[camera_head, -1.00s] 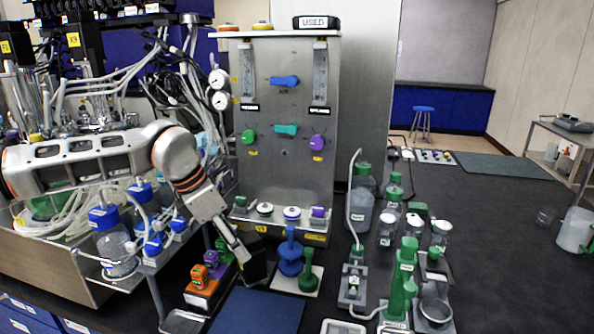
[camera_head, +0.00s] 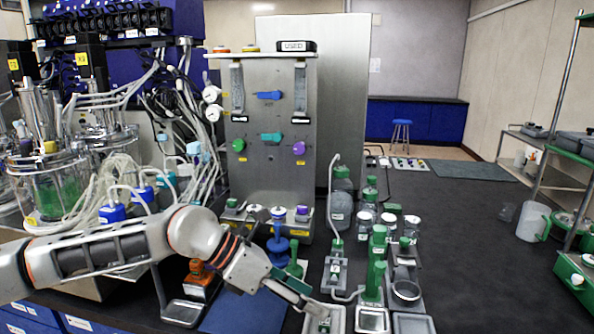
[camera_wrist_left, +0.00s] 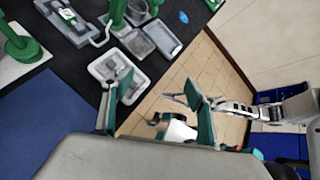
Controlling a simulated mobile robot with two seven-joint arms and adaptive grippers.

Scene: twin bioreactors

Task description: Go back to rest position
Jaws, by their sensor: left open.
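My left gripper (camera_head: 310,306) is at the front centre of the head view, with its arm coming in from the left. In the left wrist view its two green-padded fingers (camera_wrist_left: 155,112) stand wide apart with nothing between them. The gripper is above the bench's front edge, close to a small white tray (camera_wrist_left: 101,69). In the head view the gripper partly covers that tray (camera_head: 336,322). A pale, jointed link, apparently of my right arm (camera_wrist_left: 296,106), shows at the right of the wrist view.
A blue mat (camera_head: 243,312) lies left of the gripper. Green stands (camera_head: 376,270), bottles (camera_head: 341,210) and metal trays (camera_head: 373,320) crowd the bench to its right. A steel valve panel (camera_head: 268,170) stands behind. Tiled floor (camera_wrist_left: 235,80) lies beyond the bench edge.

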